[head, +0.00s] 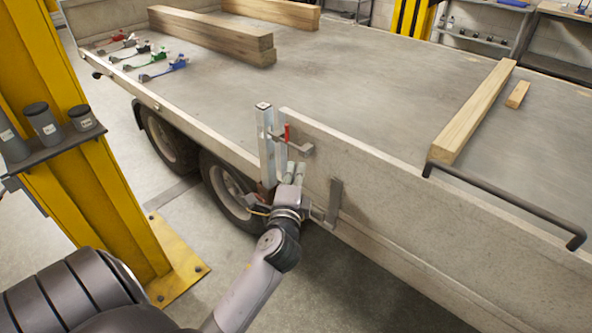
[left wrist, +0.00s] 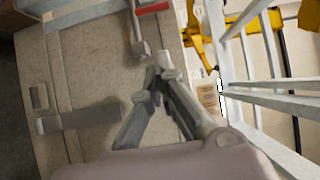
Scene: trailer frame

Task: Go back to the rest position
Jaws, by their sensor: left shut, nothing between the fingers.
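My left gripper (head: 295,168) is in front of the trailer's side, just below a latch with a red handle (head: 287,134) on the upright metal post (head: 265,140). In the left wrist view, the two fingertips of the left gripper (left wrist: 157,76) meet with nothing between them. The red latch part (left wrist: 152,7) lies beyond the fingertips in that view, and a gap shows between them. My right gripper is in neither view.
The trailer side panel (head: 400,190) runs close beside my left arm. A yellow lift column (head: 95,170) with a shelf of dark cups (head: 43,122) stands at the left. Wooden beams (head: 475,110) and several ratchet straps (head: 163,70) lie on the trailer bed.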

